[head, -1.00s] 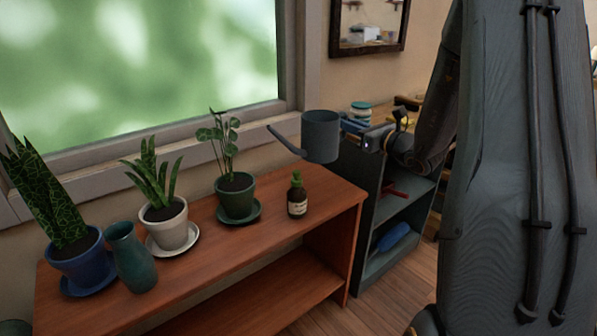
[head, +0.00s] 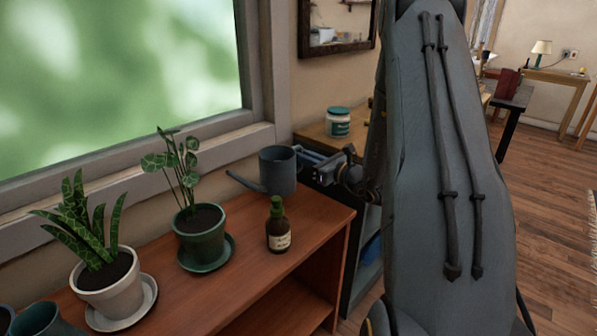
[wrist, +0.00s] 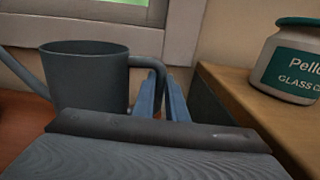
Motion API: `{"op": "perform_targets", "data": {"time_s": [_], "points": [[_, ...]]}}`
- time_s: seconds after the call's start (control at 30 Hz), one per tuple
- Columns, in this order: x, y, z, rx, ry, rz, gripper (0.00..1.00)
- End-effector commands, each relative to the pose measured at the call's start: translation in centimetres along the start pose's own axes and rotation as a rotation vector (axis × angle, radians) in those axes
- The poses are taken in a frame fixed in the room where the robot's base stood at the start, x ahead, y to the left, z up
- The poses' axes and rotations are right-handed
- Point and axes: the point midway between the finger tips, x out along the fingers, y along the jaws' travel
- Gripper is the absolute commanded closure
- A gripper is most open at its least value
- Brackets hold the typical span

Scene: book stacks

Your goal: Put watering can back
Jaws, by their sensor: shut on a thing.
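The grey watering can (head: 278,170) is upright at the back right end of the reddish wooden plant bench (head: 318,215), with its spout to the left. It also shows in the wrist view (wrist: 88,78), its spout running off the left edge. My gripper (head: 308,160) comes from the right and is shut on the can's handle; in the wrist view its blue fingers (wrist: 160,92) close around the handle. My gripper's body hides the can's base in the wrist view, so I cannot tell whether it touches the bench.
A brown bottle (head: 279,228) stands in front of the can. A green pot (head: 202,236) and a white pot (head: 108,283) stand to the left. A labelled jar (head: 338,122) sits on the shelf unit to the right. The window frame (head: 215,140) is close behind.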

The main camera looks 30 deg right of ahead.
Motion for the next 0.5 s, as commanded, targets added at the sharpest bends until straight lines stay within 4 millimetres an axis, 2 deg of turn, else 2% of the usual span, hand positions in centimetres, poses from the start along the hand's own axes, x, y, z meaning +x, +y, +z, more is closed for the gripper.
{"op": "perform_targets", "data": {"time_s": [0.17, 0.4, 0.5], "points": [[0.1, 0.1, -1.0, 0.000, -0.002, 0.002, 1.00], [0.1, 0.1, -3.9, 0.000, -0.002, 0.002, 1.00], [0.1, 0.1, -4.1, -0.002, -0.003, 0.003, 1.00]]}}
